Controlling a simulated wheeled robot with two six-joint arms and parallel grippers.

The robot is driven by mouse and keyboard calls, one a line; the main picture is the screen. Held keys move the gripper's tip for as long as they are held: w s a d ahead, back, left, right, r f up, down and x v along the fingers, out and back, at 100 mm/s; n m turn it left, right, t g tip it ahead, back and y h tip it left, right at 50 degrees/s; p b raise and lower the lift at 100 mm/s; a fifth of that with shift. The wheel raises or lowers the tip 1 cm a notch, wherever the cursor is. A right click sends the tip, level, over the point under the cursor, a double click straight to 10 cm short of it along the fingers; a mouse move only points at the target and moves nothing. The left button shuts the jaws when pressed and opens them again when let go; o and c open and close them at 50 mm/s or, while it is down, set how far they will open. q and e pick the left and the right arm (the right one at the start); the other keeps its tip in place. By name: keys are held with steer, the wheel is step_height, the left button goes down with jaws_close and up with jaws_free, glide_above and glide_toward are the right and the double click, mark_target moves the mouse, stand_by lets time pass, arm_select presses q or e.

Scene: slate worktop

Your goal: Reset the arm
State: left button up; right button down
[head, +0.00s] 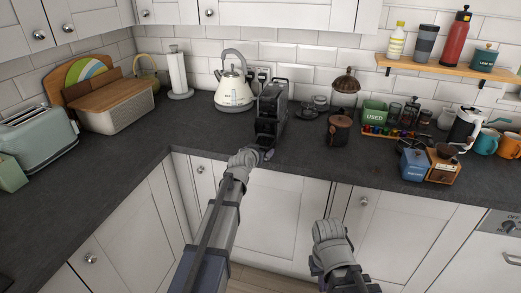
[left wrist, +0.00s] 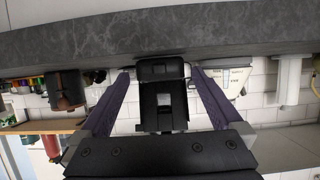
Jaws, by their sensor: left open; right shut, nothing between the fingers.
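My left arm reaches in from the bottom of the head view, and its gripper (head: 262,154) is at the worktop's front edge, just in front of a black coffee machine (head: 272,105). In the left wrist view, which is upside down, the two purple fingers of this gripper (left wrist: 160,85) are spread wide with nothing held. The coffee machine shows between and beyond them (left wrist: 162,100). My right gripper (head: 328,224) is lower, in front of the white cabinet doors and below the worktop edge. It is shut and empty; its fingertips are small in view.
On the slate worktop (head: 110,185), a kettle (head: 235,92) stands left of the coffee machine and a dark brown canister (head: 339,130) right of it. A blue box (head: 413,165) and grinder stand further right. The front-left worktop is clear.

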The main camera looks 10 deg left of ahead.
arm_select(q)
steer(key=p+v, duration=0.2)
steer(key=v, duration=0.4)
steer(key=s+d+f+g+h, duration=0.1)
steer(key=s+d+f+g, duration=0.3)
steer(key=s, duration=0.3)
steer(key=s+d+f+g, duration=0.2)
steer(key=s+f+g, duration=0.1)
steer(key=s+f, duration=0.35)
steer(key=s+f+g+y, duration=0.2)
steer(key=s+g, duration=0.4)
steer(key=s, duration=1)
steer(key=s+d+r+m+p, duration=0.1)
steer(key=s+d+r+p, duration=0.1)
steer(key=d, duration=0.3)
steer(key=s+d+r+m+p, duration=0.2)
steer(key=d, duration=0.4)
steer(key=shift+s+g+y+p, duration=0.3)
steer(key=shift+s+g+p, duration=0.05)
steer(key=shift+s+g, duration=0.05)
